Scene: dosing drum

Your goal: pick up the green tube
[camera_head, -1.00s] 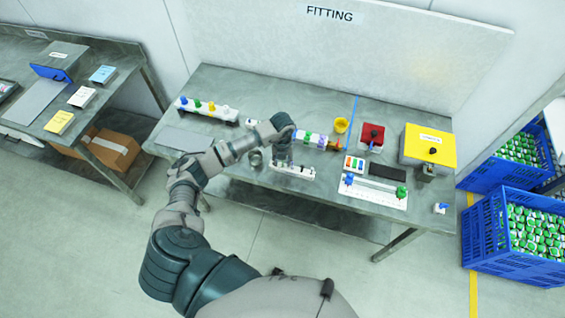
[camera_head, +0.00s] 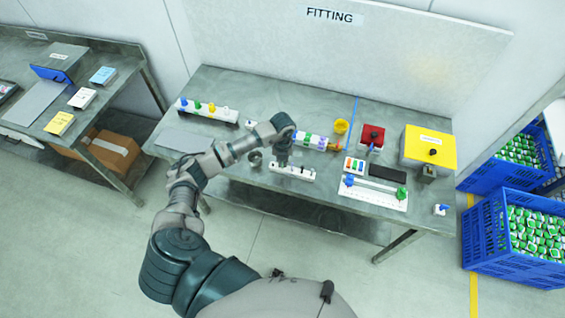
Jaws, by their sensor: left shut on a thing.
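My left gripper (camera_head: 282,163) points down at a low white rack (camera_head: 303,173) near the front edge of the fitting table. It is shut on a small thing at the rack. The fingers hide this thing, and I cannot make out its colour or whether it is clear of the rack. No green tube shows plainly at the gripper. Another white rack (camera_head: 225,115) at the back left holds blue, green, yellow and white-topped pieces; its green piece (camera_head: 197,106) stands upright. My right gripper is not in view.
A white board (camera_head: 372,197) with blue and green knobs is on the right. Blue crates (camera_head: 485,245) stand beyond the table.

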